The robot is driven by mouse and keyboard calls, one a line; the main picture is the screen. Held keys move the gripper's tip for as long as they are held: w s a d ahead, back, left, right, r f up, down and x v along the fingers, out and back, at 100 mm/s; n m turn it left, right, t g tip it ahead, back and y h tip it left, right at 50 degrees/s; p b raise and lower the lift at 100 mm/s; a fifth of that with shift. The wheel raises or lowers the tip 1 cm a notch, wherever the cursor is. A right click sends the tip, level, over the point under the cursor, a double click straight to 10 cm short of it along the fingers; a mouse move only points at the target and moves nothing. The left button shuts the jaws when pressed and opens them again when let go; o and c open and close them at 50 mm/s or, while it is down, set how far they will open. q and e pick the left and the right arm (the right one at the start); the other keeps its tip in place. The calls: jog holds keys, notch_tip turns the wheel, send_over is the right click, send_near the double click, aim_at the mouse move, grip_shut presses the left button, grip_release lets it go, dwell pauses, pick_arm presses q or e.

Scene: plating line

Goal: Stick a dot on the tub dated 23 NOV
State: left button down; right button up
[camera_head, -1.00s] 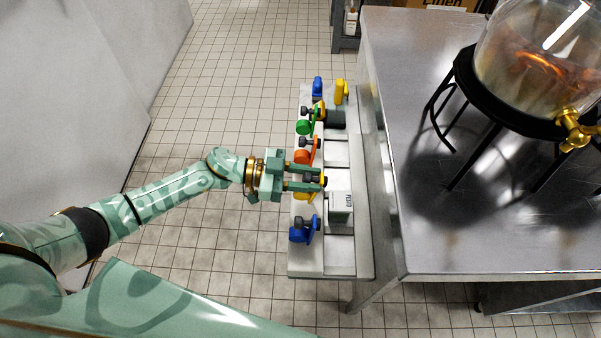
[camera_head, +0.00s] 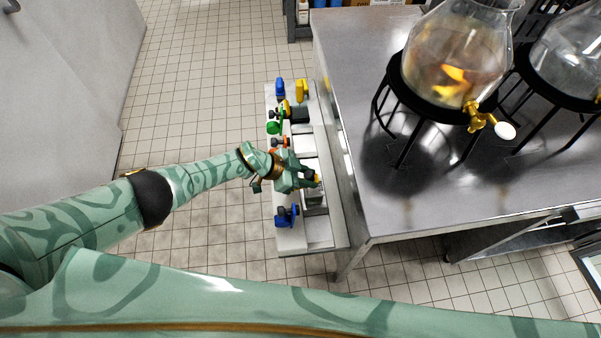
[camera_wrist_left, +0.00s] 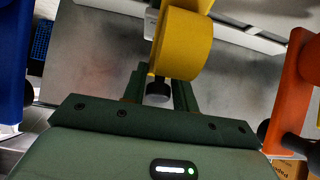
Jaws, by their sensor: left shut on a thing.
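My left gripper (camera_head: 314,181) is over the narrow shelf in the head view, shut on a yellow dot dispenser (camera_head: 317,178). In the left wrist view the fingers (camera_wrist_left: 160,90) close on the dark knob of the yellow dispenser (camera_wrist_left: 183,45), whose round body stands out beyond them. Another pale tub (camera_head: 308,145) sits farther along the row. No date can be read on either. My right gripper is not in view.
A blue dispenser (camera_head: 286,216) stands nearer and an orange one (camera_head: 279,142) farther along the shelf (camera_head: 290,244); green, blue and yellow ones are beyond. A steel table (camera_head: 350,100) with glass drink dispensers (camera_head: 445,65) borders the shelf on the right. The tiled floor at left is clear.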

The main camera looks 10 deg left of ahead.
aim_at(317, 177)
pick_arm(q)
jog(key=shift+b+x, duration=0.75)
jog(key=shift+x, duration=0.7)
jog(key=shift+d+r, duration=0.1)
jog(key=shift+d, duration=0.05)
jog(key=shift+w, duration=0.15)
jog(key=c, duration=1.2)
grip_release()
jog(key=shift+d, duration=0.15)
jog(key=shift+a, duration=0.35)
jog(key=p+v, duration=0.9)
jog(key=v, duration=0.6)
jog(key=shift+a, duration=0.25)
